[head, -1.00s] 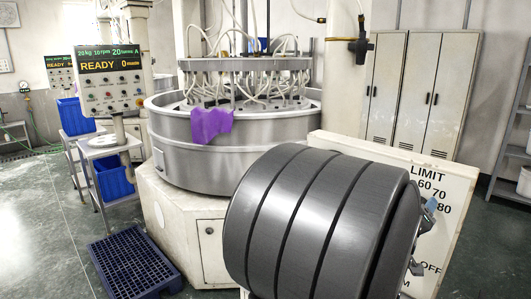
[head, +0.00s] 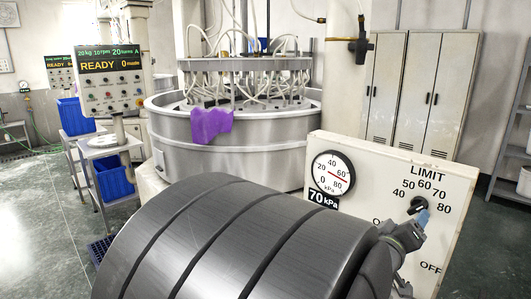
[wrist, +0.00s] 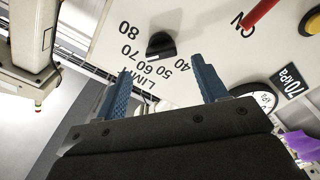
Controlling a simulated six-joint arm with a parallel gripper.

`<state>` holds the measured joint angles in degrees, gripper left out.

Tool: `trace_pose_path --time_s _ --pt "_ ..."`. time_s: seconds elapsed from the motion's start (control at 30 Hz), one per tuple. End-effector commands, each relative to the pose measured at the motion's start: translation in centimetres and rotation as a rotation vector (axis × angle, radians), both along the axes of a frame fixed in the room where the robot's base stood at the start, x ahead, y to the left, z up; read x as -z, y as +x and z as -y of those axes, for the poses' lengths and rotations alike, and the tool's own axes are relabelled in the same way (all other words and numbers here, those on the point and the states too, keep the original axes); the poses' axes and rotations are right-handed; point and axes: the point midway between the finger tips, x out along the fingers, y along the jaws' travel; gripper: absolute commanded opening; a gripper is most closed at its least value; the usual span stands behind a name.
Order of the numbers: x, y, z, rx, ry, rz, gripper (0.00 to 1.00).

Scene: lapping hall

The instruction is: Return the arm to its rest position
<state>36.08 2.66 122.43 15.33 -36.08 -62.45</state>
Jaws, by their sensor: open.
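My gripper (head: 422,218) is at the right of the head view, in front of the white control panel (head: 345,225). Its two blue fingers are apart and empty in the wrist view (wrist: 163,82). The black limit knob (head: 418,204) is partly hidden behind the fingers in the head view. In the wrist view the knob (wrist: 160,46) lies beyond the fingertips, with a visible gap to them. My large grey arm link (head: 240,240) fills the lower middle of the head view and hides the panel's lower left.
A round gauge (head: 333,173) with a red needle sits above a 70 kPa label (head: 323,199). The wrist view shows a red lever (wrist: 262,10) and a yellow button (wrist: 314,22). A steel lapping machine (head: 250,155) with a purple cloth (head: 211,125) stands behind.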

Motion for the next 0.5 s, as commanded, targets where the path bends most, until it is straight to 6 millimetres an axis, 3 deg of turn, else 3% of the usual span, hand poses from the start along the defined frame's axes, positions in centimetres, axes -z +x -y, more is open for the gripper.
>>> trace_pose_path --time_s 0.5 --pt "-0.1 -5.1 -5.2 -0.002 -0.001 0.001 0.65"
